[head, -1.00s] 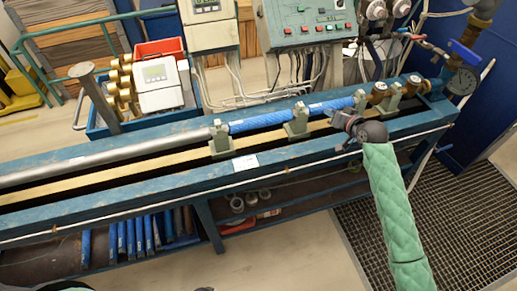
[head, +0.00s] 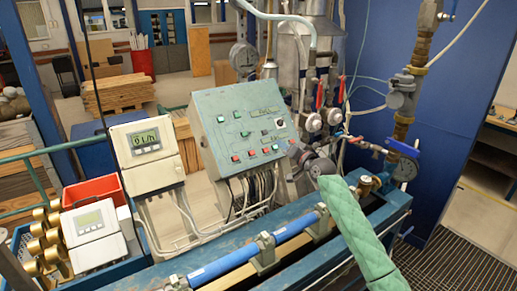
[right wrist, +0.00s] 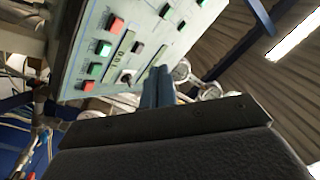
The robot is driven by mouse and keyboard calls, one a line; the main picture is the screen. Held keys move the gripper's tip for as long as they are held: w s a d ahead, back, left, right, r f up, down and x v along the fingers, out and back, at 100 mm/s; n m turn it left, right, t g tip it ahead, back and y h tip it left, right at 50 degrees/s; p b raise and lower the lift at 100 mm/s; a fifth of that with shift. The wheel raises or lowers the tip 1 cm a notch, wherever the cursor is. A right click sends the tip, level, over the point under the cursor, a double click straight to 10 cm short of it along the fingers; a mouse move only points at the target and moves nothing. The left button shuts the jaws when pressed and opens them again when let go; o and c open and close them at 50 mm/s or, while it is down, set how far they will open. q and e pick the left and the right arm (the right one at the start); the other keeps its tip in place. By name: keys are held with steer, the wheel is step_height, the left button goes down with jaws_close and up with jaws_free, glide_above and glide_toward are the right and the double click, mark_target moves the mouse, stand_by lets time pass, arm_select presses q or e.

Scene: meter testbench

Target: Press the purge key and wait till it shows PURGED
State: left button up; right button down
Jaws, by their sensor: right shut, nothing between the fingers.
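The grey-green control panel (head: 243,125) stands behind the bench, with red, green and dark keys on its sloping face. My right gripper (head: 293,150) is at the panel's lower right edge in the head view. In the right wrist view, its fingers (right wrist: 158,87) are shut and empty, in front of the panel (right wrist: 110,62). Red and green keys and a small display (right wrist: 122,50) show there. I cannot tell whether the fingertips touch the panel. My left gripper is out of view.
A white meter box (head: 148,155) stands left of the panel, with cables below. The blue pipe (head: 250,250) lies clamped along the bench. Brass fittings (head: 40,245) fill a blue crate at the left.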

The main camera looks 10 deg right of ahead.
steer(key=shift+w+r, duration=0.15)
steer(key=shift+r, duration=0.2)
